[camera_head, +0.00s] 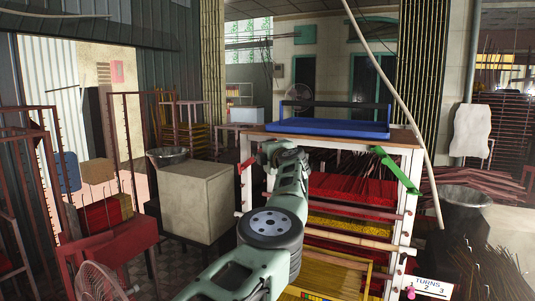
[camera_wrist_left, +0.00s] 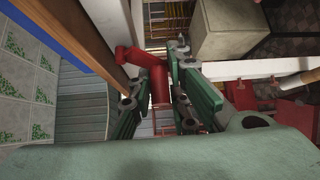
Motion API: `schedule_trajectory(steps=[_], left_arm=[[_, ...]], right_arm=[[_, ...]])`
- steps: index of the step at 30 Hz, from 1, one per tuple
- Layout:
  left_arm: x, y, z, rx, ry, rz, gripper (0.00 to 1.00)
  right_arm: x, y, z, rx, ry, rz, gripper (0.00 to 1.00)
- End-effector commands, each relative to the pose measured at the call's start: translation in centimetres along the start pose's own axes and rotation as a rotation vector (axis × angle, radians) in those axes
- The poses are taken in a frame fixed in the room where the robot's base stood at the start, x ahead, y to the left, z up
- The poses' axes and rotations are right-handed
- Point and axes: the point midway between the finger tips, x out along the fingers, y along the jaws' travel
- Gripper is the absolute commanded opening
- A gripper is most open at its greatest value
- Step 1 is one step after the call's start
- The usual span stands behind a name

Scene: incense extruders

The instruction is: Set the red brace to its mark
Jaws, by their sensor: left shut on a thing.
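The red brace (camera_head: 246,164) sticks out at the left front post of the white rack in the head view, partly hidden by my left gripper (camera_head: 264,157). In the left wrist view the red brace (camera_wrist_left: 160,86) shows as a red cylinder with a thicker part toward the rack, between the green fingers of my left gripper (camera_wrist_left: 162,100). The fingers are shut on it. A green brace (camera_head: 394,168) slants across the upper right post. A card (camera_head: 430,286) reading "TURNS 2 3" is at the lower right. I cannot make out the mark. My right gripper is not in view.
The rack's wooden top (camera_head: 401,138) carries a blue tray (camera_head: 330,127). Red and yellow incense bundles fill the shelves below. A beige box (camera_head: 198,200) stands to the left. A pale pole (camera_head: 393,85) leans down past the rack's right side.

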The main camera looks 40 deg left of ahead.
Motion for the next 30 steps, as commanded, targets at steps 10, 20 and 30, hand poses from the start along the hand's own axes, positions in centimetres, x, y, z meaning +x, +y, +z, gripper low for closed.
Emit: schedule_trajectory(steps=[10, 20, 30], left_arm=[[0.41, 0.91, -0.51, -0.051, 0.002, -0.052, 0.00], [0.43, 0.87, -0.57, -0.053, 0.004, -0.055, 0.00], [0.40, 0.79, -0.48, -0.055, 0.003, -0.056, 0.32]], right_arm=[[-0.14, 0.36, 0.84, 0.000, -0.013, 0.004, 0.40], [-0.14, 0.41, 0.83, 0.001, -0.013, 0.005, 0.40], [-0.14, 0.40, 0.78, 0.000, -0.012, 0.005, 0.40]])
